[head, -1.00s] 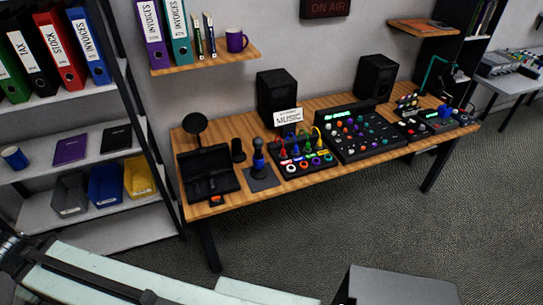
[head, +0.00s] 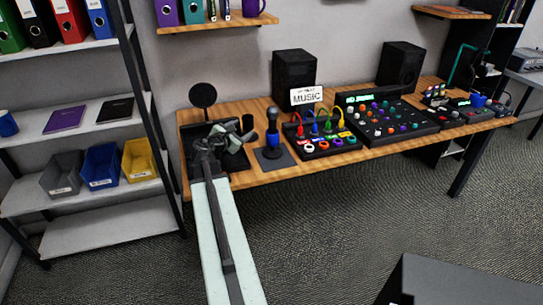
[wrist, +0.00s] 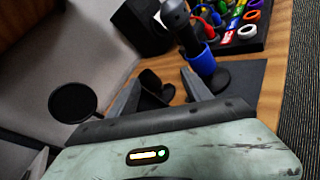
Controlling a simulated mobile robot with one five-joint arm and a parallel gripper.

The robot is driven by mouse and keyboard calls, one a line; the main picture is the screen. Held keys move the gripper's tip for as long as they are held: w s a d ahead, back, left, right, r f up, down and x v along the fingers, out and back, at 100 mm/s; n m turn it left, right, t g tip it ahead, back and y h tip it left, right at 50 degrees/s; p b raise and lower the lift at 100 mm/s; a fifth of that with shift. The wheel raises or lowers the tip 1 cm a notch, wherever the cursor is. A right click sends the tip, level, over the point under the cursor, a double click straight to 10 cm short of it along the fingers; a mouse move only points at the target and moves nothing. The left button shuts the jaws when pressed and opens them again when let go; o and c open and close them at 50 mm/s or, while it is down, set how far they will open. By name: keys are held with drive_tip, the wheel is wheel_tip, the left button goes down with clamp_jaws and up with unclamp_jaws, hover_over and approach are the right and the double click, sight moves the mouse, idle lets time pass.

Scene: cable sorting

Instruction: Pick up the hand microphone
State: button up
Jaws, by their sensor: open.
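The hand microphone (head: 272,130), dark with a blue band, stands upright on a dark square mat (head: 273,159) on the wooden table. In the wrist view the microphone (wrist: 187,38) shows at the upper right, its blue band (wrist: 203,62) low on it, above a dark base. My gripper (head: 238,131) is to the left of the microphone in the head view, above the black open case. In the wrist view my gripper (wrist: 160,86) has its two fingers apart with nothing held between them. The microphone is beyond the right fingertip and appears apart from it.
The black case (head: 196,158) is partly hidden behind my arm. A round black disc on a stand (head: 203,95) is at the back left. A board with coloured cables (head: 326,144), a mixer (head: 392,122) and two speakers (head: 294,75) fill the right and back of the table (head: 255,177).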

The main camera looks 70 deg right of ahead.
sight(271, 123)
drive_tip(key=s+d+n, duration=0.1)
drive_tip(key=s+d, duration=0.1)
drive_tip(key=s+d+n+h+b, duration=0.1)
drive_tip(key=s+d+n, duration=0.1)
drive_tip(key=s, duration=0.1)
drive_tip(key=s+d+n+h+b, duration=0.1)
drive_tip(key=s+d, duration=0.1)
drive_tip(key=s, duration=0.1)
drive_tip(key=shift+s+d+f+g, duration=0.1)
drive_tip(key=shift+d+f+g, duration=0.1)
drive_tip(key=shift+f+g, duration=0.2)
drive_tip(key=shift+s+r+n, duration=0.1)
drive_tip(key=shift+r+n, duration=0.05)
drive_tip(key=shift+n, duration=0.25)
drive_tip(key=shift+s+d, duration=0.1)
drive_tip(key=shift+d, duration=1.3)
drive_tip(key=d, duration=0.2)
drive_tip(key=d+f+b, duration=0.1)
drive_tip(key=d, duration=0.2)
drive_tip(key=shift+s, duration=0.1)
clamp_jaws()
